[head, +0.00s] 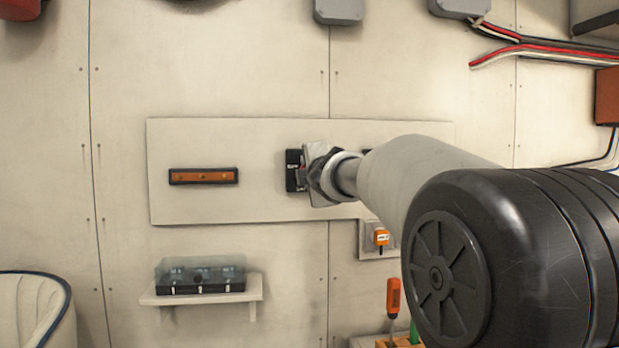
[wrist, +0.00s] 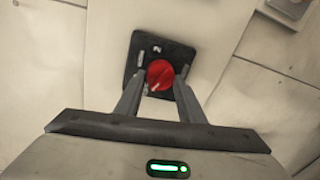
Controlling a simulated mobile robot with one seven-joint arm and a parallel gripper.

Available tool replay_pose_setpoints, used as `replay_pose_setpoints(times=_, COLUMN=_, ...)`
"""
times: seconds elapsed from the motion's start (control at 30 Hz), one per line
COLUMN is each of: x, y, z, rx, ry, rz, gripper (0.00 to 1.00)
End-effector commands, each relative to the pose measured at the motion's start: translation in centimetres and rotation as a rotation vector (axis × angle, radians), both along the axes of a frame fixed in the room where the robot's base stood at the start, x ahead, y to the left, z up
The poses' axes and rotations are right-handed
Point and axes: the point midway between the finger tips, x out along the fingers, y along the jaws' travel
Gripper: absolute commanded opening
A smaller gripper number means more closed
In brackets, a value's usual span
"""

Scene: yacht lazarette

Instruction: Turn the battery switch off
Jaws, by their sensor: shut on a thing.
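The battery switch shows in the wrist view as a black square plate (wrist: 177,54) with a round red knob (wrist: 160,74). In the head view only the left part of its black plate (head: 291,171) shows; my arm and gripper hide the rest. My gripper (wrist: 160,85) is at the switch, with one finger on each side of the red knob, shut on it. A pale pointer mark shows on the knob. The plate's lettering is too small to read surely.
The switch sits on a pale wall panel (head: 230,138) beside an orange-and-black bar (head: 203,176). Below are a shelf (head: 256,287) with a clear-lidded box (head: 200,275), an orange-tagged fitting (head: 381,237), and an orange-handled screwdriver (head: 393,295). Cables (head: 540,45) hang at upper right.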

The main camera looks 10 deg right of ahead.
Motion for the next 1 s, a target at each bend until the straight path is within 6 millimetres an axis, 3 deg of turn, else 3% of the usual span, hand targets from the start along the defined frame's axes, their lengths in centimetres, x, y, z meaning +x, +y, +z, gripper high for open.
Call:
replay_pose_setpoints(times=0.67, x=-0.01, y=0.06, z=0.19, rx=-0.068, ry=-0.004, rz=0.001, gripper=0.13)
replay_pose_setpoints(times=0.7, x=-0.01, y=0.06, z=0.19, rx=-0.068, ry=-0.004, rz=0.001, gripper=0.37)
replay_pose_setpoints(times=0.8, x=-0.01, y=0.04, z=0.16, rx=-0.068, ry=-0.003, rz=0.001, gripper=0.54)
replay_pose_setpoints(times=1.0, x=-0.01, y=0.04, z=0.07, rx=-0.066, ry=-0.002, rz=0.001, gripper=0.54)
